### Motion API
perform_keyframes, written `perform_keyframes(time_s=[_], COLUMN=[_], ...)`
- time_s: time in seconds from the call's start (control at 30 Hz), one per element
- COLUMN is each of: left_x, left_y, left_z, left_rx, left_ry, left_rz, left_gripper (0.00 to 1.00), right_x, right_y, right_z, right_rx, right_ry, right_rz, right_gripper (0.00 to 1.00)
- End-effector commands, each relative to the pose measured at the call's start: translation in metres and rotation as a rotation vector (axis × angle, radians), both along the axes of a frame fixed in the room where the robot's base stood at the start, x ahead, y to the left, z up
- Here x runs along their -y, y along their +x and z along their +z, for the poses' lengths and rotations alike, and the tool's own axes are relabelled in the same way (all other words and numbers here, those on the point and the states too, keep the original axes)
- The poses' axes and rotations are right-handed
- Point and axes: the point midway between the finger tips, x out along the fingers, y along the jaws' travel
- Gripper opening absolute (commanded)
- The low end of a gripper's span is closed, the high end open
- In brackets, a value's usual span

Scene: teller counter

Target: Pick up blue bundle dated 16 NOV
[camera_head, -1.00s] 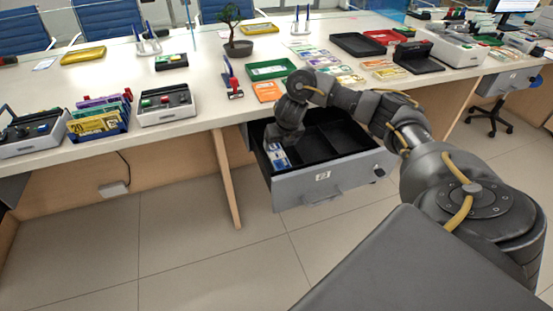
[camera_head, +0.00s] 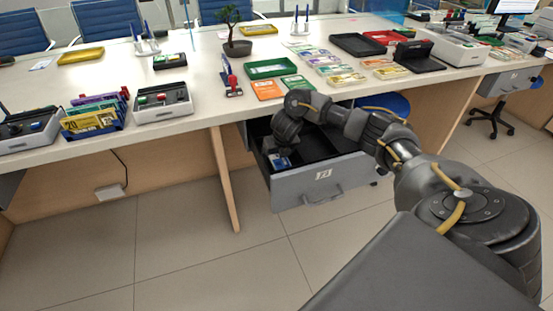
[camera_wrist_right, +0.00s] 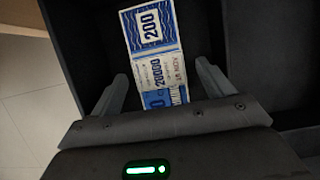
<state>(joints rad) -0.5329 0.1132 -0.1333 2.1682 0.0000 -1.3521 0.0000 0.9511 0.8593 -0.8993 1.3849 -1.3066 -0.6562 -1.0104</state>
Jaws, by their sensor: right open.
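A blue-and-white bundle (camera_wrist_right: 152,40) marked 200 and 20000 lies in the drawer in the right wrist view. Its band has a date ending in NOV; the day is too small to read surely. A small part of the bundle (camera_head: 281,162) shows in the head view. My right gripper (camera_wrist_right: 162,76) is open and empty, with its fingers on either side of the bundle's lower part. In the head view my right gripper (camera_head: 280,150) is down in the left part of the drawer, partly hiding the bundle. My left gripper is not in view.
The open grey drawer (camera_head: 300,190) has dark walls and dividers, close around my right gripper. The counter (camera_head: 205,90) above carries a green tray (camera_head: 270,68), a stamp (camera_head: 231,80) and several coloured bundles. A blue stool (camera_head: 396,103) stands behind my arm.

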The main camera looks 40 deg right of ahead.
Motion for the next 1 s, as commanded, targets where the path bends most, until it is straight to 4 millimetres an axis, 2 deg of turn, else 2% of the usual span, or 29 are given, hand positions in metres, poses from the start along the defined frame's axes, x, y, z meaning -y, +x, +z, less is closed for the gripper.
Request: perform_keyframes(time_s=[0.2, 0.23, 0.6, 0.87, 1.0], left_x=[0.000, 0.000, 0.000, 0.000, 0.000], left_y=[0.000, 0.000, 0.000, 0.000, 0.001], left_z=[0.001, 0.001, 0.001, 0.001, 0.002], left_rx=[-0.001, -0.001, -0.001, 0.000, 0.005], left_ry=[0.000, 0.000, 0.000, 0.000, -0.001], left_rz=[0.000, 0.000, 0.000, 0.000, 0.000], left_gripper=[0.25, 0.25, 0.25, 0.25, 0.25], right_x=[0.000, 0.000, 0.000, 0.000, 0.000], right_y=[0.000, 0.000, 0.000, 0.001, 0.001], right_z=[0.000, 0.000, 0.000, 0.002, 0.012], right_rx=[0.000, 0.000, 0.000, 0.001, 0.002], right_ry=[0.000, 0.000, 0.000, 0.001, 0.000], right_rz=[0.001, 0.001, 0.000, 0.000, 0.000], right_gripper=[0.80, 0.77, 0.30, 0.30, 0.30])
